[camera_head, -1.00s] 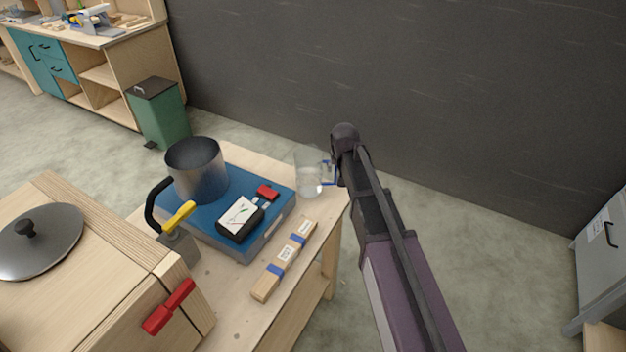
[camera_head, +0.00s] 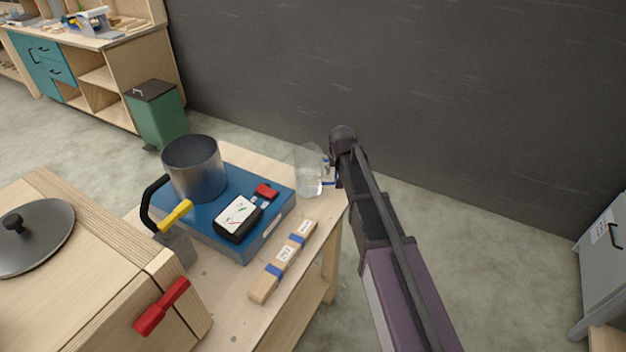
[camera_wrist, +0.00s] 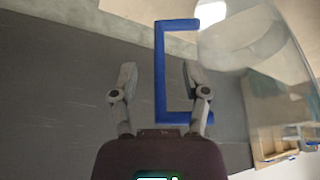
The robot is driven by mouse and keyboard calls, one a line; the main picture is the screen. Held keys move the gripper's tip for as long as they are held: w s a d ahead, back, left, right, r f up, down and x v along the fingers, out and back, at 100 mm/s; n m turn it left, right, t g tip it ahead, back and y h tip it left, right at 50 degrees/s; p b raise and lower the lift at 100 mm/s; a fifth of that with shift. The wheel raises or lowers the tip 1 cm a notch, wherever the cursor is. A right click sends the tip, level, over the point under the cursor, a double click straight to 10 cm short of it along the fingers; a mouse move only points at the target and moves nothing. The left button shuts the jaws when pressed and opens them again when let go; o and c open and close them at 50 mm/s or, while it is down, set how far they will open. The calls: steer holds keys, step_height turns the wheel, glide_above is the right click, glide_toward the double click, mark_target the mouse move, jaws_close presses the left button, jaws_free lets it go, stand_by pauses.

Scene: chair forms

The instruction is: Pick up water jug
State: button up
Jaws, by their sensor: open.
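The water jug (camera_head: 308,172) is clear, with some water in it, and stands at the far right corner of the wooden table. Its blue handle (camera_wrist: 160,75) faces my arm. In the wrist view the handle lies between the two open fingers of my gripper (camera_wrist: 157,80), closer to the right finger, and the clear jug body (camera_wrist: 245,40) fills the upper right. In the head view my gripper (camera_head: 331,172) is at the jug's right side, partly hidden by my arm.
A blue case (camera_head: 215,240) holds a metal pot (camera_head: 195,170) and a black-and-white device (camera_head: 238,217). A wooden block with blue bands (camera_head: 284,262) lies in front of the jug. A dark wall (camera_head: 420,80) stands behind the table. Floor to the right is open.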

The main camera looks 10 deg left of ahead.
steer(key=shift+b+x, duration=0.55)
steer(key=shift+x, duration=0.3)
steer(key=shift+c, duration=0.2)
jaws_close()
